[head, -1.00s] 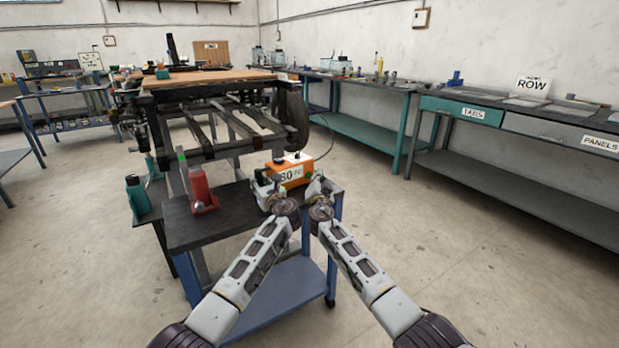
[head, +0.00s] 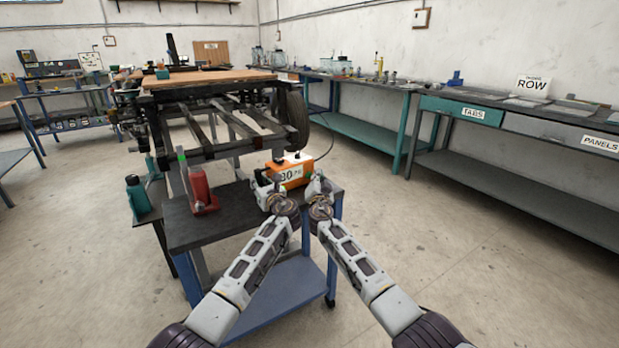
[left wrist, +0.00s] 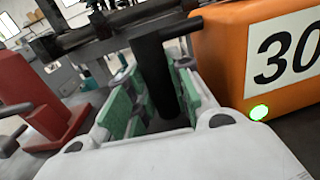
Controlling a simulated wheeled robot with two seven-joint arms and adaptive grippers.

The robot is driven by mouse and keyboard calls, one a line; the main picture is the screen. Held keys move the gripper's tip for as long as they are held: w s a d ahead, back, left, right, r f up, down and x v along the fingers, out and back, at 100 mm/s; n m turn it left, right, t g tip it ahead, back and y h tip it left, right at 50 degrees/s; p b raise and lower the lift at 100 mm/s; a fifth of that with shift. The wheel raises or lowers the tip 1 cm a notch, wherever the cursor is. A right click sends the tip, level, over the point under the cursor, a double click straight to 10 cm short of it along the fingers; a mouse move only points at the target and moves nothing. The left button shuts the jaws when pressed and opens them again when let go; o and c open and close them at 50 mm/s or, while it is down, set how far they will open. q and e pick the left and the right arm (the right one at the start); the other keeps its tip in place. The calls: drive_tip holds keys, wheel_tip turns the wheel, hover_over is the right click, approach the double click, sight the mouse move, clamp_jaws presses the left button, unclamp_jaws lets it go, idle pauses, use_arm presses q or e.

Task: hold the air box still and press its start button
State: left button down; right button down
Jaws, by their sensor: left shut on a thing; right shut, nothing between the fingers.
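The air box (head: 297,168) is orange with a white "30" label and stands on the small cart in front of me. In the left wrist view the air box (left wrist: 222,50) fills the right side, with a round green light (left wrist: 259,112) lit low on its front. My left gripper (head: 266,183) is at the box's left side; its green-padded fingers (left wrist: 158,95) are shut on a dark upright bar (left wrist: 152,65), which seems to join the box. My right gripper (head: 315,185) is shut and empty at the box's front right; I cannot tell whether it touches the box. The start button is not clearly identifiable.
A red bottle jack (head: 199,190) stands left of the box on the dark cart top (head: 235,212). A teal jack (head: 137,196) stands further left. A vehicle frame (head: 215,120) with a wheel is behind. Open floor lies to the right.

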drive_tip(key=shift+w, duration=0.1)
use_arm(q)
drive_tip(key=shift+s+d+r, duration=0.15)
drive_tip(key=shift+r, duration=0.05)
use_arm(e)
drive_tip(key=shift+a+r, duration=0.1)
drive_tip(key=shift+r, duration=0.15)
